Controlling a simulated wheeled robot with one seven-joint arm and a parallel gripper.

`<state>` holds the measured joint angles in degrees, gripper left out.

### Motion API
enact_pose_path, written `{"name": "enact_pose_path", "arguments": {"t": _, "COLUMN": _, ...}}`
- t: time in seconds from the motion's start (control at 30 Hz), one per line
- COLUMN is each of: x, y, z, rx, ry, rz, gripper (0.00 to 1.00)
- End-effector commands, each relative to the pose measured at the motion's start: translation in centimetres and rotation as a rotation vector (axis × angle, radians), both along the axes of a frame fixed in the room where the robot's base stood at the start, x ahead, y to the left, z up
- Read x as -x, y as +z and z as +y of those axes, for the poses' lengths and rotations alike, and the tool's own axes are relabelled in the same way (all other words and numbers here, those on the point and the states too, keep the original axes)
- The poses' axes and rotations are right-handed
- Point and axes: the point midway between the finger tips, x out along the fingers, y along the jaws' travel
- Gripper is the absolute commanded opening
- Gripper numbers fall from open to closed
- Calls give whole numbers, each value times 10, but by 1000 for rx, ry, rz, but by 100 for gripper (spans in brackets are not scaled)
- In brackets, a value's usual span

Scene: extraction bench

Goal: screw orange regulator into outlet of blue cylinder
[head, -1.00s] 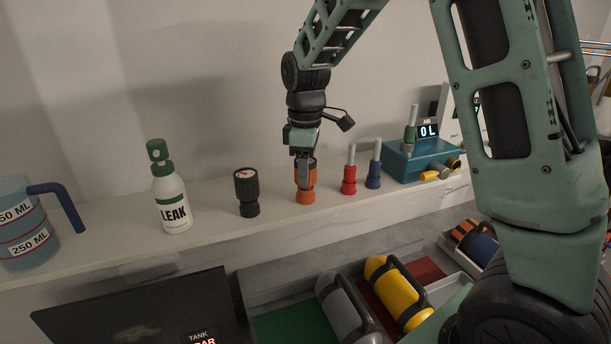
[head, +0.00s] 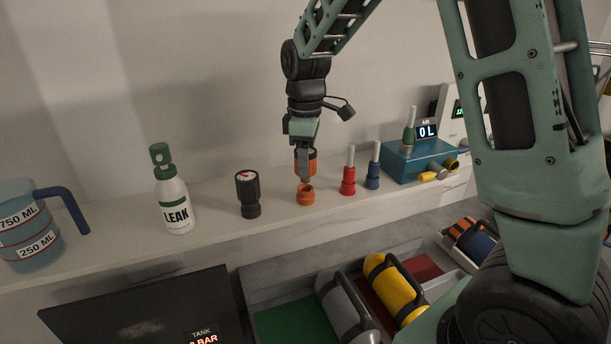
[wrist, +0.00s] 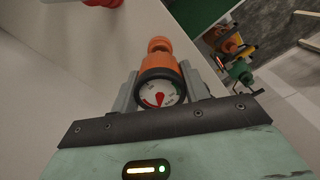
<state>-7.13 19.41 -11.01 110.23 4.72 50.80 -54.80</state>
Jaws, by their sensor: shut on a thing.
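The orange regulator (head: 312,161) is in my gripper (head: 305,178), above the back shelf. In the wrist view its round white gauge with a red needle faces the camera, and the regulator (wrist: 160,80) sits between the two jaws of my gripper (wrist: 160,92). A dark blue body with orange parts (head: 482,246) lies in a tray at the right, partly hidden by my arm. I cannot tell if it is the blue cylinder; no outlet shows clearly.
On the shelf (head: 118,243) stand a black regulator (head: 248,193), a leak bottle (head: 175,205), a jug (head: 25,235), a red piece (head: 349,180) and a blue piece (head: 373,172). A teal box (head: 405,166) is further right. Grey (head: 345,305) and yellow (head: 395,290) cylinders lie below.

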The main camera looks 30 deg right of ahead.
Motion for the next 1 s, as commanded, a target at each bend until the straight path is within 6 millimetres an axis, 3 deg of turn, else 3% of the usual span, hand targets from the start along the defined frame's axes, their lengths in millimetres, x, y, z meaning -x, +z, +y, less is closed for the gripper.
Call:
{"name": "enact_pose_path", "arguments": {"t": 0.57, "x": 0, "y": 18, "z": 0, "rx": 0, "ry": 0, "rz": -1, "gripper": 13}}
{"name": "enact_pose_path", "arguments": {"t": 1.0, "x": 0, "y": 18, "z": 0, "rx": 0, "ry": 0, "rz": -1, "gripper": 13}}
